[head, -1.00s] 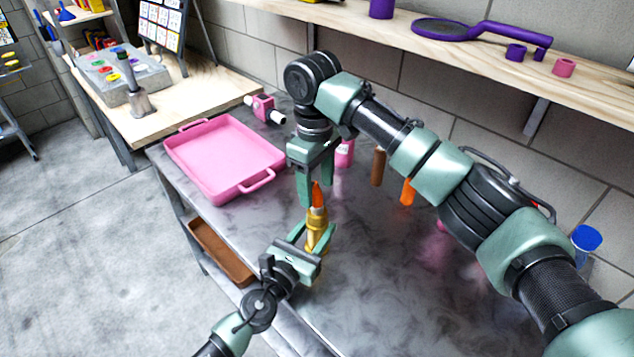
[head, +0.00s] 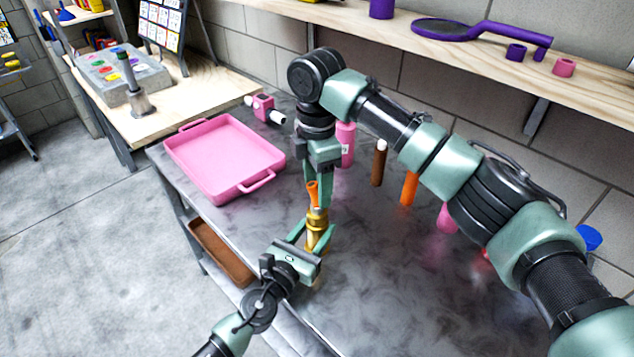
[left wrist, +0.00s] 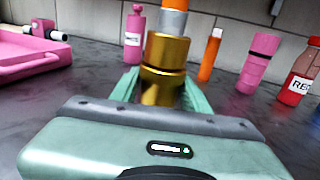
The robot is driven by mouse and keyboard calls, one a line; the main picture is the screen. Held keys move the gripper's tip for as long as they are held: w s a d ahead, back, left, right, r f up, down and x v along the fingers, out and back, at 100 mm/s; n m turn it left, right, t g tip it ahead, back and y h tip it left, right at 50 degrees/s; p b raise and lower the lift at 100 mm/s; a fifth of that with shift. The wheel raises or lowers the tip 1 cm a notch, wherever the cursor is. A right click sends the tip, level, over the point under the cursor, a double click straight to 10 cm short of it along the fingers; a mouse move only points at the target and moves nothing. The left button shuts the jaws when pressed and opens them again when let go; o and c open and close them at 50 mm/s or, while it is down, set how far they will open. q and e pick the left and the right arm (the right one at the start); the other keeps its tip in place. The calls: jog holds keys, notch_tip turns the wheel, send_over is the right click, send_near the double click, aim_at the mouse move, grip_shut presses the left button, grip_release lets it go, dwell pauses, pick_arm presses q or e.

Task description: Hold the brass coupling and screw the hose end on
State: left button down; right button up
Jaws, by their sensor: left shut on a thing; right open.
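The brass coupling (head: 317,232) stands upright between the fingers of my left gripper (head: 310,244), which is shut on it above the near left part of the table. In the left wrist view the coupling (left wrist: 165,55) rises from between the fingers. The orange hose end (head: 312,191) with its grey collar sits at the coupling's top; in the left wrist view its grey collar (left wrist: 167,22) meets the brass and its top is cut off. I cannot tell how far it is threaded. My right gripper (head: 319,193) points down from above, open, its fingers beside the hose end.
A pink tray (head: 176,160) lies at the table's left, with a pink valve-like part (head: 264,107) behind it. A pink bottle (head: 346,150), a brown cylinder (head: 378,166) and an orange cylinder (head: 409,188) stand behind my right arm. The table's front middle is clear.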

aim_at(317, 210)
jog(key=shift+f, duration=4)
grip_shut()
jog(key=m, duration=0.4)
jog(key=shift+m, duration=0.3)
jog(key=m, duration=0.4)
jog(key=shift+a+m, duration=0.1)
jog(key=shift+m, duration=0.2)
jog(key=m, duration=0.8)
jog(key=shift+m, duration=0.4)
jog(key=shift+o, duration=0.9)
grip_release()
